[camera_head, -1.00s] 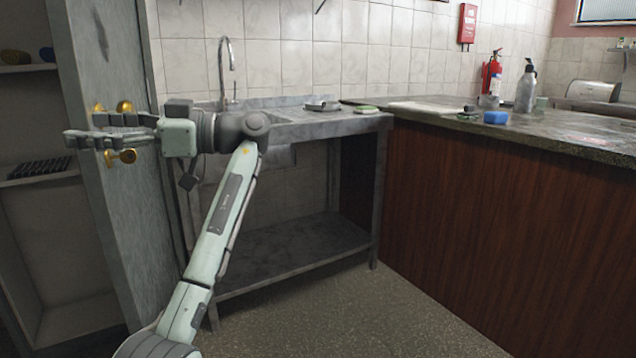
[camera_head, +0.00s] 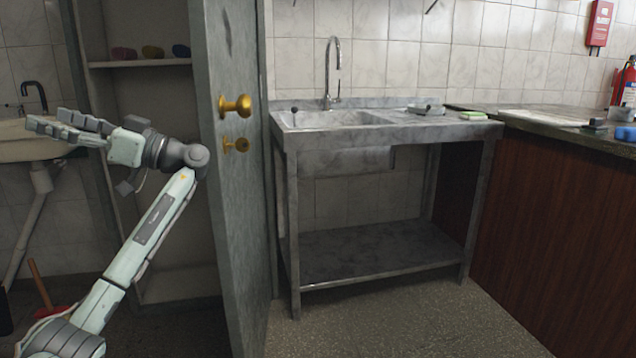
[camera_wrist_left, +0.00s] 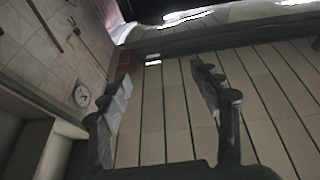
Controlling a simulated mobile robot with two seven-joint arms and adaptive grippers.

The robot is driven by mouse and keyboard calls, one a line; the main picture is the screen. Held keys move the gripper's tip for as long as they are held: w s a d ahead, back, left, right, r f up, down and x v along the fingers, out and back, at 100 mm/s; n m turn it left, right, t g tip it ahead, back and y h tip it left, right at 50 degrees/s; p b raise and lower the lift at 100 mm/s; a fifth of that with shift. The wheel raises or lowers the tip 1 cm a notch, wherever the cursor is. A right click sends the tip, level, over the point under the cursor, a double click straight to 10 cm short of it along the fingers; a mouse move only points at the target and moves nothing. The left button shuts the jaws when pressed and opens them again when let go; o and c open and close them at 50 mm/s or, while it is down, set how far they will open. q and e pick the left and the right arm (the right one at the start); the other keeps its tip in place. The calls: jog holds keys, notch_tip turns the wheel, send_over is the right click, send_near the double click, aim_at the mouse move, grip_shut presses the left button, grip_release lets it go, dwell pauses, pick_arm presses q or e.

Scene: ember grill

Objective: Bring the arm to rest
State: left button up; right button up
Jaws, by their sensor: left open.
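My left gripper (camera_head: 62,127) is at the left of the head view, raised in front of the open shelf unit and the small basin. Its fingers point left and hold nothing. In the left wrist view both fingers of the left gripper (camera_wrist_left: 160,100) stand wide apart with nothing between them. My left arm comes up from the lower left, bent at the wrist. My right gripper is in neither view.
A grey door (camera_head: 228,190) with brass knobs stands open beside my left arm. A metal sink table (camera_head: 390,137) is right of it, then a wood-fronted counter (camera_head: 560,220). A white basin (camera_head: 30,145) is at far left. The floor before the sink table is clear.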

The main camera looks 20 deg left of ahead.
pick_arm(q)
jog(key=d+f+m+t+h, duration=0.2)
jog(key=f+m+t, duration=0.7)
jog(key=f, duration=0.7)
jog(key=d+f+m+t+h, duration=0.25)
jog(key=f+m+t, duration=0.35)
jog(key=f+m, duration=0.75)
jog(key=s+d+f+m+h, duration=0.3)
jog(key=s+d+f+h, duration=0.2)
jog(key=s+d+f, duration=0.4)
jog(key=s+d+f+m+h, duration=0.3)
jog(key=s+d+f+h, duration=0.25)
jog(key=f, duration=0.55)
jog(key=s+d+f+n+h, duration=0.1)
jog(key=d+f+n+h, duration=0.1)
jog(key=d, duration=0.4)
jog(key=s+d+f+n+h, duration=0.1)
jog(key=s+d+f+n, duration=0.15)
jog(key=d, duration=0.45)
notch_tip(320, 180, down, 7)
jog(key=w+m+g+p, duration=0.1)
jog(key=w+p, duration=0.1)
jog(key=p, duration=0.1)
jog(key=shift+a, duration=0.25)
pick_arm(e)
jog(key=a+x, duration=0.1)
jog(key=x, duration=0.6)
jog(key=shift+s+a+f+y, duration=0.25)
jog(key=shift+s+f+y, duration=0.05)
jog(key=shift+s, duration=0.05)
